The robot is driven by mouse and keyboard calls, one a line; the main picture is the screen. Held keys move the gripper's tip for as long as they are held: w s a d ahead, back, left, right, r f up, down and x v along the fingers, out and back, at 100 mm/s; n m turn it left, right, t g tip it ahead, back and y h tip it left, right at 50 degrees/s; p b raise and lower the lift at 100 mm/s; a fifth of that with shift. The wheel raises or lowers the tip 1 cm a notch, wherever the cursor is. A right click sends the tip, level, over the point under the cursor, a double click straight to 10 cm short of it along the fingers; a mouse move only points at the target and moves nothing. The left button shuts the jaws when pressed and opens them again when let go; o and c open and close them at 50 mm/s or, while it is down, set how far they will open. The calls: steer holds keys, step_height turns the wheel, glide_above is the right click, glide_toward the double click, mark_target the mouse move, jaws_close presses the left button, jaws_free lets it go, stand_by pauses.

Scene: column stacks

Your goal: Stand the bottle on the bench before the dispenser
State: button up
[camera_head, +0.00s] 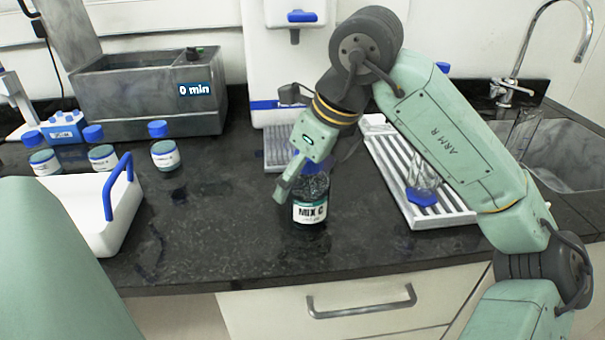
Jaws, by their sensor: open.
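The bottle (309,212), dark with a white "MIX C" label, stands upright on the dark bench (230,240) in front of the dispenser (285,65). The dispenser is a white upright unit with a blue lever on top and a grey grated tray at its foot. My gripper (300,182) is open and points down at the bottle's top. One finger shows in front of the bottle's upper left. The gripper hides the bottle's neck and cap, and I cannot tell whether the fingers touch it.
A grey bath (150,103) reading "0 min" stands at the back left, with several blue-capped bottles (103,158) before it. A white carrier with a blue handle (118,188) is at the left front. A ribbed rack (440,213) holding glassware and a sink (565,150) are right.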

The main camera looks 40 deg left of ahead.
mark_target(324, 188)
steer(key=shift+r, duration=0.25)
steer(key=b+v, duration=0.1)
steer(key=v, duration=1.1)
steer(key=shift+s+f, duration=0.1)
steer(key=shift+s, duration=0.05)
